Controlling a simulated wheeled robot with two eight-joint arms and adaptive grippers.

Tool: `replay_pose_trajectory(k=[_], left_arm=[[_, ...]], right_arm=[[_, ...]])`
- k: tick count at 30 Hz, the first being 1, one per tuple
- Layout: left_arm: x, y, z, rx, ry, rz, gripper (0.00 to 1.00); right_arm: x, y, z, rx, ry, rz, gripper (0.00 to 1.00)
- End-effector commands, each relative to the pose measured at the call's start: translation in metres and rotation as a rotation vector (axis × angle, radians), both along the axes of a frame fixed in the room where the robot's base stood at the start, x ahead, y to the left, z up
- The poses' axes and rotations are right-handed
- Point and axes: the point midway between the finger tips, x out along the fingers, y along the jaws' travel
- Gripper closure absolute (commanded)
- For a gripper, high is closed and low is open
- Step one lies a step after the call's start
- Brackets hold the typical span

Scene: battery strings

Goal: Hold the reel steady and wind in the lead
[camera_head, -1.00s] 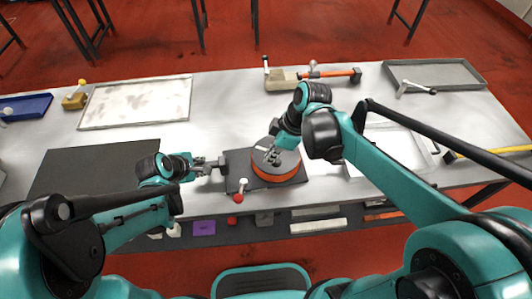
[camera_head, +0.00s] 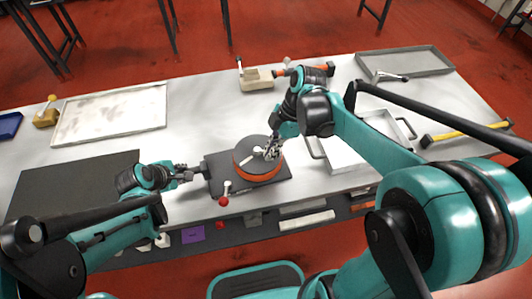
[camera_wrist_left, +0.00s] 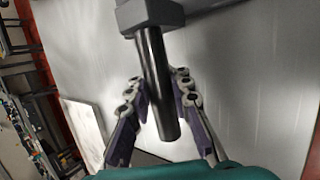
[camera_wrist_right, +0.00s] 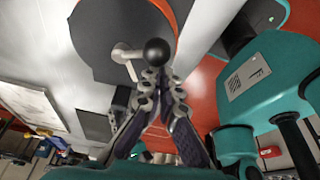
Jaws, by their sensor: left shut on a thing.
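The reel (camera_head: 257,173) has a grey top and an orange band. It sits on a dark base plate (camera_head: 283,179) on the metal table. The plate's bar handle points left, and my left gripper (camera_head: 188,173) is shut on it; the left wrist view shows the black handle (camera_wrist_left: 155,75) between the fingers. My right gripper (camera_head: 271,150) is over the right part of the reel's top. In the right wrist view its fingertips (camera_wrist_right: 161,76) are close together at the crank's black ball knob (camera_wrist_right: 158,52). Their grip on it is unclear. I cannot make out the lead.
A red ball on a pale stem (camera_head: 224,201) stands at the plate's front left. A white tray (camera_head: 345,155) is to the right, with a yellow bar (camera_head: 465,131) beyond. A dark mat (camera_head: 75,180) lies left. A pale board (camera_head: 108,112) and grey tray (camera_head: 405,62) are behind.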

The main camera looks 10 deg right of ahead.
Motion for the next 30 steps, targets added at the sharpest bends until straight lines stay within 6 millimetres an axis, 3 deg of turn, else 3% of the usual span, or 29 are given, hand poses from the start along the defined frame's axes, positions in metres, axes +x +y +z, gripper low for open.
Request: replay_pose_trajectory(k=[12, 30], left_arm=[[0.0, 0.002, 0.0, 0.005, -0.001, 0.003, 1.0], [0.0, 0.004, 0.0, 0.008, -0.001, 0.005, 1.0]], right_arm=[[0.009, -0.014, -0.001, -0.007, -0.001, -0.005, 1.0], [0.011, -0.017, -0.001, -0.008, -0.003, -0.009, 1.0]])
